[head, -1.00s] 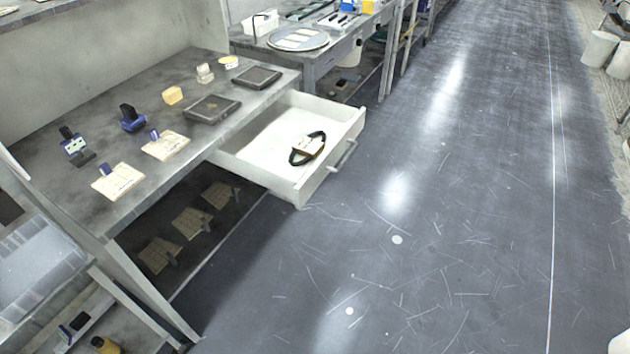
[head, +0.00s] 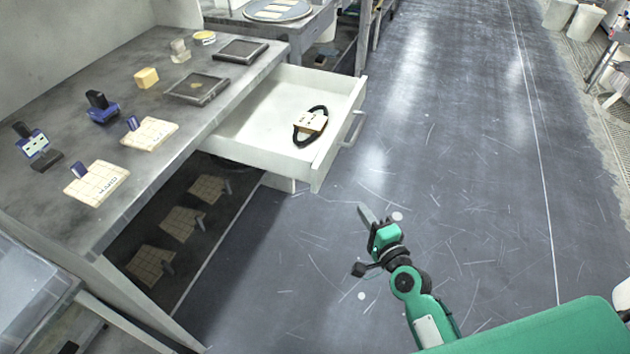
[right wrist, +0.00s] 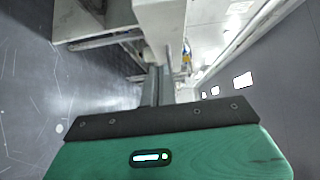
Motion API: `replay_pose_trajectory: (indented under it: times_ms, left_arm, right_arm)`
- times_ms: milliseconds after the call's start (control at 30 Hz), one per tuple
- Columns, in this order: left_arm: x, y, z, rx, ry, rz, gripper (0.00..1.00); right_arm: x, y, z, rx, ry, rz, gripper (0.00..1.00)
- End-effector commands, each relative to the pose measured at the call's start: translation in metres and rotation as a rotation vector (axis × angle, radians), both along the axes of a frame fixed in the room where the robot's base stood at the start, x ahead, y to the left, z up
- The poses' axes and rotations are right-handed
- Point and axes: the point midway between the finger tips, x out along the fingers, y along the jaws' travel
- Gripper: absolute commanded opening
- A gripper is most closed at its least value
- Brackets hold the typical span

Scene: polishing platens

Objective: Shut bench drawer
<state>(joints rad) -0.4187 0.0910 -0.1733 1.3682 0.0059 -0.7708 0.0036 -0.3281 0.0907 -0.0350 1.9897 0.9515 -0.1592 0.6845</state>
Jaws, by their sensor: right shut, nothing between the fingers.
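The bench drawer (head: 258,127) is white and stands pulled out from under the grey bench (head: 75,235). Its front panel with a bar handle (head: 352,130) faces right. A dark loop with a pale block (head: 311,122) lies inside the drawer. My right gripper (head: 364,212) is shut and empty, apart from the drawer, below and right of its front panel in the head view. In the right wrist view the narrow fingers (right wrist: 157,85) point toward a pale box-like form that I take to be the drawer. My left gripper is not in view.
Stamps, tiles, dark square plates (head: 197,89) and a yellow block (head: 146,78) stand on the bench top. Several tiles lie on the shelf below. Another bench with a round platen (head: 278,10) stands behind. The floor (head: 460,190) to the right is clear.

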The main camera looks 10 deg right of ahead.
Motion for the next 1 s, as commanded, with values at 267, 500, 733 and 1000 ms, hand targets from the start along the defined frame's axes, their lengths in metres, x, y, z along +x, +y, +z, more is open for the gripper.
replay_pose_trajectory:
  times_ms: [267,500,733,1000]
  left_arm:
    - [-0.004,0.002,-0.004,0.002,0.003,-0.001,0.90]
    - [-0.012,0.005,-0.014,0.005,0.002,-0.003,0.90]
    - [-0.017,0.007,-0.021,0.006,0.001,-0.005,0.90]
    - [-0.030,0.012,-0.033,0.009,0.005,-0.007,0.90]
  right_arm:
    - [0.019,0.003,0.010,0.021,-0.016,-0.001,0.00]
    - [0.061,0.012,0.010,0.019,-0.016,0.000,0.00]
    - [0.099,0.019,0.009,0.018,-0.015,0.000,0.00]
    - [0.118,0.048,0.008,0.018,-0.013,0.000,0.00]
